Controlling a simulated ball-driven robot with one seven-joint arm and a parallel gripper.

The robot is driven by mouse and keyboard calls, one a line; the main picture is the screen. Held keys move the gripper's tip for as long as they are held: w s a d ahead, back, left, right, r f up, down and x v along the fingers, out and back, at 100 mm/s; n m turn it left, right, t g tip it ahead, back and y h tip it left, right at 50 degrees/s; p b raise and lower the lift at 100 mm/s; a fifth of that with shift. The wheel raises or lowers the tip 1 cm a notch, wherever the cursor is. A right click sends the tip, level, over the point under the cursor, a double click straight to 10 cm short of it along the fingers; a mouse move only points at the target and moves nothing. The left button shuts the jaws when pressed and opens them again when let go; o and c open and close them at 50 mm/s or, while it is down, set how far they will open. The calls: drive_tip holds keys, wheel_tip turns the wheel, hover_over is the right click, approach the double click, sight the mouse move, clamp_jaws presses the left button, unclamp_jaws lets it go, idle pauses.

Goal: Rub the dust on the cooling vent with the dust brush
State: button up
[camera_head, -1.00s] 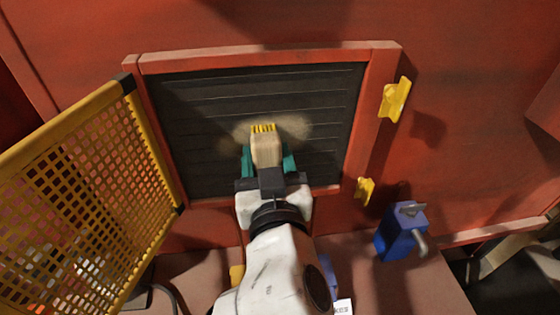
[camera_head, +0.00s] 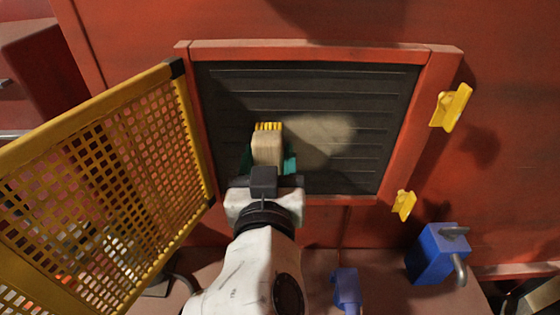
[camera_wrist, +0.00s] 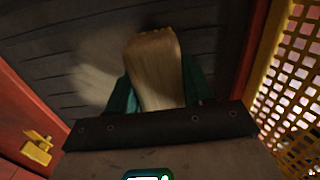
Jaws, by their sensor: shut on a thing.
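The cooling vent (camera_head: 350,90) is a dark slatted panel in a red frame, and it also shows in the wrist view (camera_wrist: 60,50). A pale tan dust patch (camera_head: 322,135) lies on its middle, to the right of the brush. My gripper (camera_head: 267,165), with teal fingers, is shut on the dust brush (camera_head: 267,142), which has a wooden handle and yellow bristles. The brush is in front of the vent's left half. I cannot tell whether the bristles touch the vent.
A yellow mesh guard (camera_head: 110,190) stands swung open on the left, close to my arm. Two yellow latches (camera_head: 451,107) (camera_head: 403,205) sit right of the frame. A blue box with a metal handle (camera_head: 437,253) and a smaller blue object (camera_head: 346,289) are on the ledge below.

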sight(253, 151)
drive_tip(key=shift+a+r, duration=0.9)
drive_tip(key=shift+a, duration=0.3)
drive_tip(key=shift+w+d+p, duration=0.1)
drive_tip(key=shift+d+p, duration=0.35)
drive_tip(key=shift+d, duration=1.75)
drive_tip(key=shift+s+d+p, duration=0.15)
drive_tip(key=shift+d+p, duration=0.2)
drive_tip(key=shift+d, duration=1.45)
drive_tip(key=shift+s+d+p, duration=0.15)
drive_tip(key=shift+d+p, duration=0.15)
drive_tip(key=shift+d, duration=1.5)
drive_tip(key=shift+d+p, duration=0.5)
drive_tip(key=shift+d, duration=1.3)
drive_tip(key=shift+d+r+p, duration=0.1)
drive_tip(key=shift+r+p, duration=0.65)
drive_tip(key=shift+r, duration=0.1)
drive_tip(key=shift+w+a+f+b, duration=0.1)
drive_tip(key=shift+a+b, duration=0.45)
drive_tip(key=shift+a, duration=1.15)
drive_tip(key=shift+w+a+f+b, duration=0.1)
drive_tip(key=shift+a+b, duration=0.45)
drive_tip(key=shift+a, duration=1.1)
drive_tip(key=shift+w+a+r+b, duration=0.1)
drive_tip(key=shift+a+b, duration=0.55)
drive_tip(key=shift+a, duration=1.55)
drive_tip(key=shift+w+a+b, duration=0.1)
drive_tip(key=shift+a+b, duration=0.5)
drive_tip(key=shift+a, duration=1.55)
